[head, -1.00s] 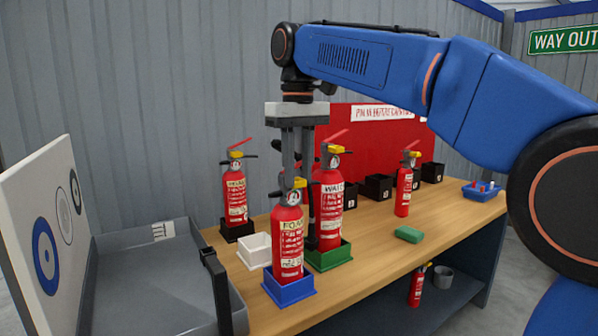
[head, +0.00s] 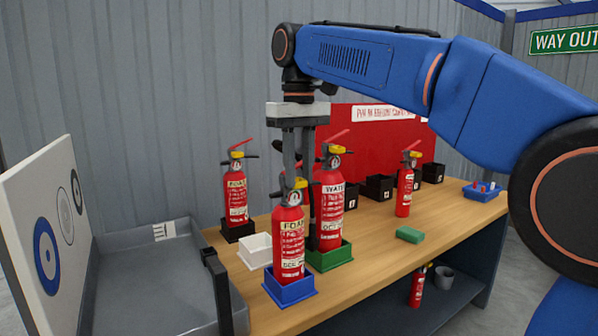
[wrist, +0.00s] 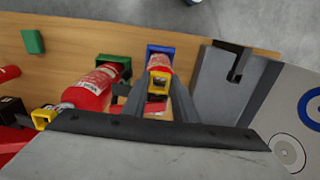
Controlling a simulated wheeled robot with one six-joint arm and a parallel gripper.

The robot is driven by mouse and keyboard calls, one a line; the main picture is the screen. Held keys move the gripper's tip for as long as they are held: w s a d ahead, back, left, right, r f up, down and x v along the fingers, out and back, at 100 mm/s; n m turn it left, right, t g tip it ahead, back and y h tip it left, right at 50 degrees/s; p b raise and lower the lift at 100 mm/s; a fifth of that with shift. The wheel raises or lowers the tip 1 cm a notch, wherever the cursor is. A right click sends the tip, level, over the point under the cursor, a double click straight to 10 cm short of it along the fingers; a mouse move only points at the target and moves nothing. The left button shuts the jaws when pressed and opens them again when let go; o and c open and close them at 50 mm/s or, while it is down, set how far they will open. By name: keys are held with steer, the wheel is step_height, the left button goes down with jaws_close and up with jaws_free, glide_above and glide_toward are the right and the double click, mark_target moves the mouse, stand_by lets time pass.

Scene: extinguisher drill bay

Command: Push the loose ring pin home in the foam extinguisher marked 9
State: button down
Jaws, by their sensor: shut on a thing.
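A red foam extinguisher (head: 289,240) with a yellow head stands upright in a blue holder (head: 289,291) at the bench front. It also shows in the wrist view (wrist: 160,62), its yellow head between my fingers. My gripper (head: 291,178) points down over it and is shut on its head, one finger on each side. The loose ring pin is hidden or too small to make out, and I cannot read a 9. A second foam extinguisher (head: 236,200) stands in a black holder (head: 237,231) at the back left.
A water extinguisher (head: 329,215) in a green holder (head: 330,257) stands close on the right. An empty white holder (head: 255,250) is at the left, beside a grey tray (head: 160,270). A green block (head: 409,235) lies farther right, with bare bench around it.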

steer(key=c, duration=1.4)
jaws_free()
steer(key=shift+o, duration=0.2)
step_height(320, 180, up, 7)
steer(key=shift+r, duration=0.1)
steer(key=shift+d, duration=0.15)
steer(key=s+d+f+m+t, duration=0.1)
steer(key=s+d+f+m, duration=0.1)
steer(key=s+d+f, duration=0.6)
steer(key=s+d+f+m+t, duration=0.1)
steer(key=s+d+f, duration=0.1)
steer(key=d+f, duration=0.65)
steer(key=s+d+f+m+t, duration=0.1)
steer(key=s+d+f+m, duration=0.1)
steer(key=s+d+f, duration=0.4)
steer(key=s+d+f+m+t, duration=0.1)
steer(key=s+d+f, duration=0.6)
steer(key=f, duration=0.9)
steer(key=shift+s+d+m+t, duration=0.15)
steer(key=shift+s+m+t, duration=0.25)
steer(key=shift+s, duration=0.7)
